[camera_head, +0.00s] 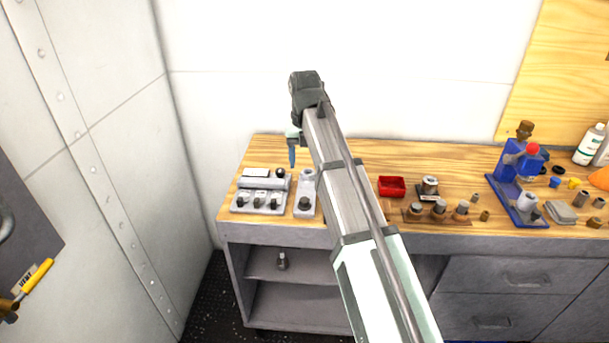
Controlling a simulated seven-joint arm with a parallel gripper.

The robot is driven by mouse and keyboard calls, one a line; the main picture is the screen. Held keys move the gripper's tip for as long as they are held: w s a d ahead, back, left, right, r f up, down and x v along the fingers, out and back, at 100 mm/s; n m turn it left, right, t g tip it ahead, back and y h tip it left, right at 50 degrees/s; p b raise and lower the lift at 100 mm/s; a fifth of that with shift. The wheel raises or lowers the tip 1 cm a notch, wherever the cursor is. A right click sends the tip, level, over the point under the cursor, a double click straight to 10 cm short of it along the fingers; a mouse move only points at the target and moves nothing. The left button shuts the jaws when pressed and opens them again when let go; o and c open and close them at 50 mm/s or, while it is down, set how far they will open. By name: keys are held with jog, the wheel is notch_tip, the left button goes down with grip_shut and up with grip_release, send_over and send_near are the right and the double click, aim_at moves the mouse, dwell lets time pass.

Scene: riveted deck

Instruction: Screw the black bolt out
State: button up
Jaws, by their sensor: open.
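Several black bolt-like pieces stand in a light grey block (238,208) on the left end of the wooden bench. Another dark bolt (304,203) sits upright in a narrower grey block (307,178) just to the right. I cannot tell which one is the task's black bolt. My gripper (292,158), with blue fingers, hangs pointing down above the rear of these blocks, apart from them. It is open, with nothing seen in it. My arm covers the bench right of the narrower block.
Right of my arm are a red tray (391,186), a brown stand (411,217) with several round parts, and a blue vise-like tool (503,190). Loose small parts lie farther right. The wall rises close behind the bench; a small dark object (281,261) stands on the shelf below.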

aim_at(304, 199)
notch_tip(304, 199, down, 14)
jog(key=n, duration=3)
jog(key=shift+w+r, duration=0.1)
jog(key=shift+r, duration=0.1)
jog(key=c, duration=1)
